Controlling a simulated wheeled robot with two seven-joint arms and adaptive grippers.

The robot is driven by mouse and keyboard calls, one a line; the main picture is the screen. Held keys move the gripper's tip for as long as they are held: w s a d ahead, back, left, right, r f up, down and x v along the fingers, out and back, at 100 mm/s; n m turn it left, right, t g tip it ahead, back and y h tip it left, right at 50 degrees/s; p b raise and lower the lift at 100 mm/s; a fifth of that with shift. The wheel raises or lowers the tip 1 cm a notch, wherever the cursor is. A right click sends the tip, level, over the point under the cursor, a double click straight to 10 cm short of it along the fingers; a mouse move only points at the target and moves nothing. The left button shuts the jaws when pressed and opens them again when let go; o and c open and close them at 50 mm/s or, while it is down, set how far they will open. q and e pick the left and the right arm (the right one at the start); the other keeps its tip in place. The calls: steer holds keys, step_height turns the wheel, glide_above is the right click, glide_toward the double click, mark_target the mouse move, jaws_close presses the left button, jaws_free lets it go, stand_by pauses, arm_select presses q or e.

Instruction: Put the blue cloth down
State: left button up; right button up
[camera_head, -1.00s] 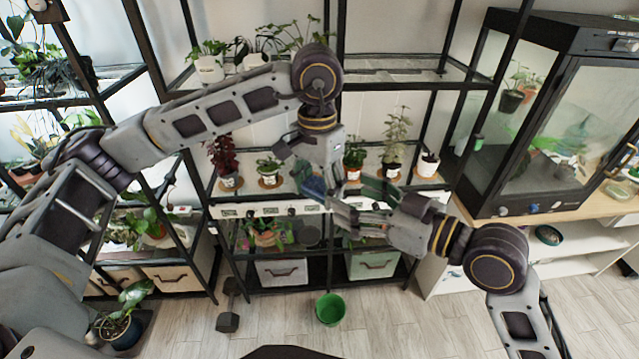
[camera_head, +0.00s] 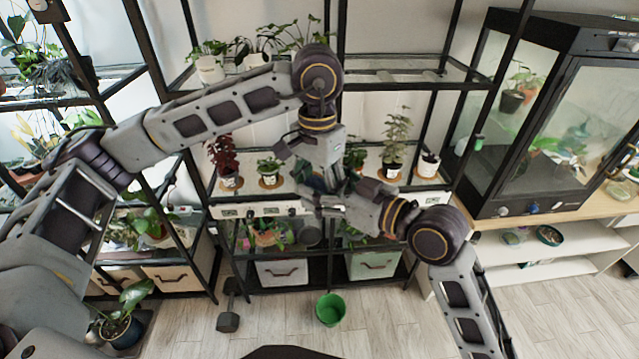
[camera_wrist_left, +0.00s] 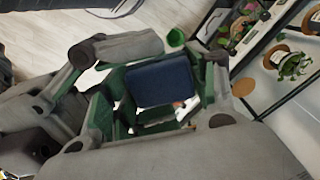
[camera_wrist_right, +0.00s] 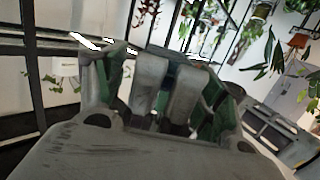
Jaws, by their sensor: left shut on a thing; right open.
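The blue cloth (camera_wrist_left: 163,82) shows in the left wrist view as a flat dark blue piece between the green-padded fingers of my left gripper (camera_wrist_left: 158,95). My left gripper (camera_head: 318,180) is shut on it in front of the middle plant shelf in the head view, where the cloth is mostly hidden behind the grippers. My right gripper (camera_head: 325,200) is open and very close to the left one, coming from the right. In the right wrist view, grey finger parts stand between the green pads of my right gripper (camera_wrist_right: 165,90). Whether it touches the cloth I cannot tell.
Potted plants, including a red-leaved one (camera_head: 222,160) and a tall pale one (camera_head: 395,145), stand on the middle shelf behind the grippers. A glass cabinet (camera_head: 545,120) stands at the right.

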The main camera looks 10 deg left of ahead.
mark_target(319, 185)
steer(key=shift+w+a, duration=0.25)
steer(key=shift+a, duration=0.3)
steer(key=c, duration=1.1)
arm_select(q)
steer(key=o, duration=1.4)
arm_select(e)
steer(key=shift+f, duration=0.1)
steer(key=shift+c, duration=0.5)
arm_select(q)
steer(key=shift+r, duration=0.1)
step_height(319, 185, up, 6)
arm_select(e)
steer(key=shift+f, duration=0.2)
arm_select(q)
steer(key=shift+r, duration=0.7)
arm_select(e)
steer(key=shift+r, duration=0.15)
